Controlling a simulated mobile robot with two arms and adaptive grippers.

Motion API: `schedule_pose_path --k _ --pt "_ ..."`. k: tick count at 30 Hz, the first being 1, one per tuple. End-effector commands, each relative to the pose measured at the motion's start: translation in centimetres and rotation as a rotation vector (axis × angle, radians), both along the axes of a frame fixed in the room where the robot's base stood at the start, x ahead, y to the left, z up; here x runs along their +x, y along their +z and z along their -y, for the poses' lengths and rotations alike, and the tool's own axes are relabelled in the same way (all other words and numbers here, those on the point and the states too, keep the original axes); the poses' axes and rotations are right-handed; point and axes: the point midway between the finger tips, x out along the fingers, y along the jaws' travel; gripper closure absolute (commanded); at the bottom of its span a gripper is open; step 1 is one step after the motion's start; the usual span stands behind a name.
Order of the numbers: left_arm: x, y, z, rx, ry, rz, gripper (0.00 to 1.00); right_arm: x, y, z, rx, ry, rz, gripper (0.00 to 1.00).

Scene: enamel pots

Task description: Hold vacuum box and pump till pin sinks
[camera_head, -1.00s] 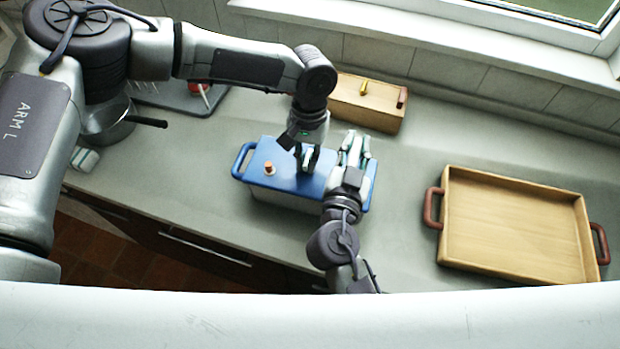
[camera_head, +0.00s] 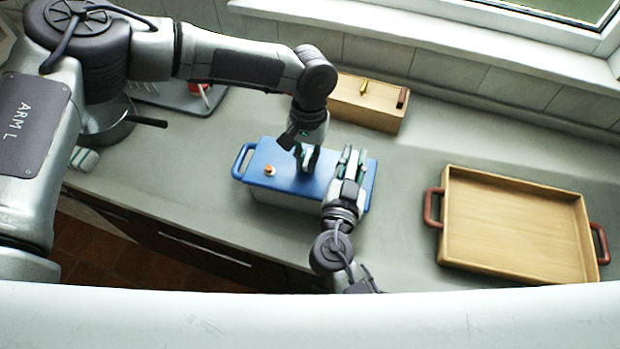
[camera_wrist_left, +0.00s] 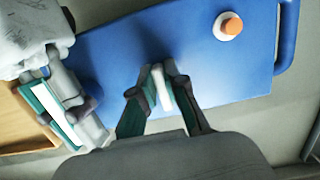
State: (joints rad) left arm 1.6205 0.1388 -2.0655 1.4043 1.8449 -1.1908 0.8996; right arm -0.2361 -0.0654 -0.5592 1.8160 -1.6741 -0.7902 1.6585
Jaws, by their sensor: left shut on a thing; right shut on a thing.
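The vacuum box (camera_head: 285,205) stands on the counter with a blue lid (camera_head: 255,178) and a blue handle at its left end. The orange-topped pin (camera_head: 270,170) sits in a white collar near that end, low on the lid; it also shows in the left wrist view (camera_wrist_left: 231,26). My left gripper (camera_head: 306,160) is shut on a white upright piece (camera_wrist_left: 160,85) at the lid's middle. My right gripper (camera_head: 350,158) is shut at the lid's right end. What it holds is mostly hidden; a dark blue rounded part (camera_wrist_left: 88,90) shows beside its fingers in the wrist view.
A wooden box (camera_head: 365,108) with a brass pointed piece (camera_head: 363,88) stands behind. A wooden tray (camera_head: 465,260) with red-brown handles lies at right. A pan (camera_head: 108,132) and a dark rack (camera_head: 160,97) are at back left. The counter between box and tray is clear.

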Motion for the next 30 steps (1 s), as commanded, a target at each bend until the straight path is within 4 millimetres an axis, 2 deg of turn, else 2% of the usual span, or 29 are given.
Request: schedule_pose_path --k 15,30 --pt "0.1 0.1 0.0 0.001 0.001 0.001 1.0 -0.1 -0.2 0.1 0.0 -0.002 -0.004 1.0" --pt "0.1 0.0 0.0 0.001 0.002 0.002 1.0 0.0 3.4 0.0 0.002 -0.002 0.002 1.0"
